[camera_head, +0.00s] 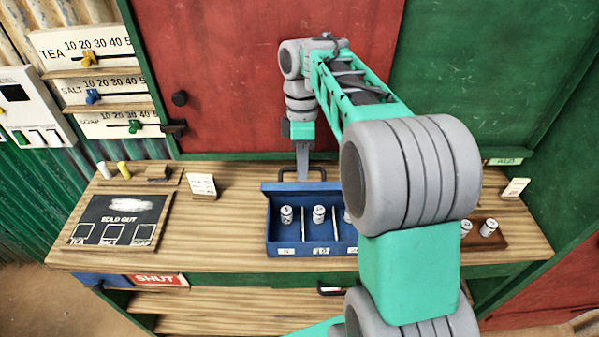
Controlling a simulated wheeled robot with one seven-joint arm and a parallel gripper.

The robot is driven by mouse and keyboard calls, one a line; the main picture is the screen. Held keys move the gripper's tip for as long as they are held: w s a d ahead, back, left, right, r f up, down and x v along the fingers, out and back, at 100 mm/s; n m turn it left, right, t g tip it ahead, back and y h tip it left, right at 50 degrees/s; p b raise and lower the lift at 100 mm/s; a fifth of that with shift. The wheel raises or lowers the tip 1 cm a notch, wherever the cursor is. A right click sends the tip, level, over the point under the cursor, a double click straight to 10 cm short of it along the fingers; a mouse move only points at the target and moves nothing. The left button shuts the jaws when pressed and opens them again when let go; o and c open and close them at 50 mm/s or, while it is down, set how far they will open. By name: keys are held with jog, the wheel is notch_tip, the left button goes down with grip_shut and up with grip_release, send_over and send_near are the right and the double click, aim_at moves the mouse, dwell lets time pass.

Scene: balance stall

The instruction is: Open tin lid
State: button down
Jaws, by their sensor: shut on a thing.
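A blue tin (318,248) stands on the wooden counter, with several small labelled weights in its compartments. Its blue lid (290,188) is raised at the back, so the inside shows. A dark handle (318,169) stands at the lid's upper edge. My gripper (302,174) points down behind the lid and is shut on this handle; the exact contact is small in view. My arm hides the tin's right end.
A dark tray (488,244) with small weights lies to the right, partly behind my arm. Shutter panels close off the back.

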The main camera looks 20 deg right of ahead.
jog(key=shift+w+d+f, duration=0.2)
jog(key=shift+w+d, duration=0.05)
jog(key=shift+w, duration=0.5)
jog(key=c, duration=1.6)
grip_release()
jog(key=shift+w, duration=0.15)
jog(key=shift+o, duration=0.5)
jog(key=shift+r, duration=0.1)
